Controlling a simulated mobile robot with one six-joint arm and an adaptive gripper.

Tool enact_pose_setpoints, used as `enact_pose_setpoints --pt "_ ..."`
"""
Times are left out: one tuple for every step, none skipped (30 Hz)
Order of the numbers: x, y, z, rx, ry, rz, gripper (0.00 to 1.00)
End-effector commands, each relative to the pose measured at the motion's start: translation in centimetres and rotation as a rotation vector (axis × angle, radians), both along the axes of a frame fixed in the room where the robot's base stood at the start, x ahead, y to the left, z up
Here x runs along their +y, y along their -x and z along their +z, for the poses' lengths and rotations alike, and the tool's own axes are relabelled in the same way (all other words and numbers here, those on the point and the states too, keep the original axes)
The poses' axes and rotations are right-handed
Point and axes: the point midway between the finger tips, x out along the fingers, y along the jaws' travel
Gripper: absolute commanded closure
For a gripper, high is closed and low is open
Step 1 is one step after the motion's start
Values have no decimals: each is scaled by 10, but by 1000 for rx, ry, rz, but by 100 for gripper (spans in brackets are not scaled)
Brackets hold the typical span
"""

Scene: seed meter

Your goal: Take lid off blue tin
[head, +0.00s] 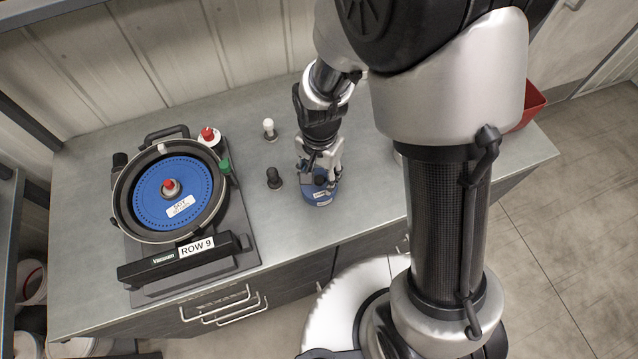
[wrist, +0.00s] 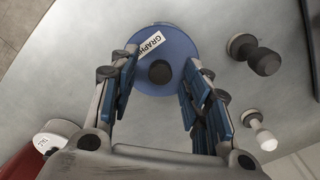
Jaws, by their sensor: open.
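The blue tin (head: 318,196) stands upright on the grey bench near its front edge, partly covered by my gripper in the head view. In the wrist view its round blue lid (wrist: 180,47) shows from above, with a dark knob (wrist: 160,72) in the middle and a white label reading "GRAPH...". The lid is on the tin. My gripper (head: 318,172) points down over the tin. In the wrist view the gripper (wrist: 158,75) is open, with one finger on each side of the knob and a gap on both sides.
A seed meter (head: 240,215) with a blue disc stands on the bench at left. A dark knobbed piece (head: 274,178) and a white-topped one (head: 269,129) stand left of the tin. A red bin (head: 532,104) is at the far right.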

Motion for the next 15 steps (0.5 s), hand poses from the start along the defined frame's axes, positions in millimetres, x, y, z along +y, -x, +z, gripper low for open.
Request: enact_pose_setpoints --pt "0 0 -5 0 0 0 56" --pt "0 0 -5 0 0 0 56" --pt "0 0 -5 0 0 0 56" --pt "0 0 -5 -1 -1 0 56" --pt "0 0 -4 -1 0 0 56" --pt "0 0 -4 -1 0 0 56" --pt "0 0 -4 -1 0 0 56" --pt "0 0 -4 -1 0 0 57" --pt "0 0 -4 -1 0 0 60" --pt "0 0 -4 -1 0 0 62" --pt "0 0 -4 -1 0 0 64" --pt "0 0 -4 -1 0 0 67" --pt "0 0 -4 -1 0 0 69" --pt "0 0 -4 -1 0 0 71" --pt "0 0 -4 -1 0 0 74"
